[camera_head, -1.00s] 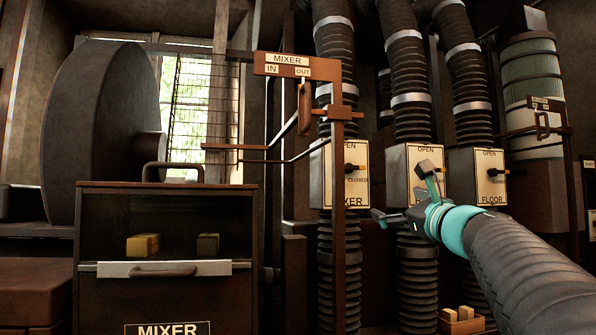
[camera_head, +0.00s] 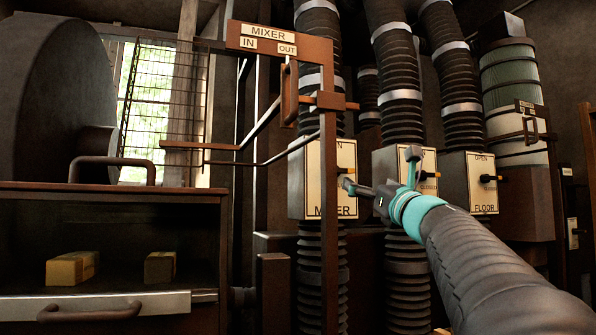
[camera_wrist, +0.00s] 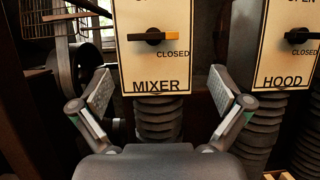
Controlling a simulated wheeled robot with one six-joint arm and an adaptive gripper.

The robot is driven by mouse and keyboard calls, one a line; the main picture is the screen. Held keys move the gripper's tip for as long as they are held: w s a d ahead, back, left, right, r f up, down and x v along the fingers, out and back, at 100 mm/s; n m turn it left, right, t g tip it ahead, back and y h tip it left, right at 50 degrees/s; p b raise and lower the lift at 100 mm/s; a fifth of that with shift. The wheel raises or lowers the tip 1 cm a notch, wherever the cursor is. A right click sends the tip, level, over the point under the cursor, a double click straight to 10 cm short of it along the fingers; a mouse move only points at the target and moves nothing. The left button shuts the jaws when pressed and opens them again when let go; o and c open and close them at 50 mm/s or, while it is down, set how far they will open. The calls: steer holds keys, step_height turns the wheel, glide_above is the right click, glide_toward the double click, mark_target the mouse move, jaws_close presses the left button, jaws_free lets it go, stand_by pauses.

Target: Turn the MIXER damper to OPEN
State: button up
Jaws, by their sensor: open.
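The MIXER damper box (camera_head: 299,185) has a cream face plate behind a brown post in the head view. In the wrist view its plate (camera_wrist: 158,68) shows a black handle (camera_wrist: 155,37) lying level, its yellow end pointing right, just above the word CLOSED. The plate's top is cut off there. My gripper (camera_head: 380,169) is open and empty in front of the damper boxes. In the wrist view its fingers (camera_wrist: 160,88) are spread either side of the MIXER plate's lower part, below the handle and apart from it. In the head view the gripper partly hides the handle.
The HOOD box (camera_wrist: 272,60) stands close on the right, the FLOOR box (camera_head: 470,182) beyond it. A brown post (camera_head: 328,235) with a MIXER IN/OUT sign (camera_head: 268,38) stands before the MIXER box. Brown rails reach left from it. A cabinet (camera_head: 110,200) stands at left.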

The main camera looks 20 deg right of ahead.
mark_target(340, 169)
steer(key=p+x, duration=0.1)
steer(key=x, duration=0.3)
steer(key=a+p+x, duration=0.1)
steer(key=x, duration=0.2)
steer(key=p+x, duration=0.1)
steer(key=x, duration=0.3)
steer(key=shift+w+a+r, duration=0.15)
steer(key=shift+w+r, duration=0.05)
steer(key=shift+w, duration=0.1)
steer(key=shift+w+r, duration=0.15)
steer(key=shift+w, duration=0.45)
steer(key=c, duration=0.9)
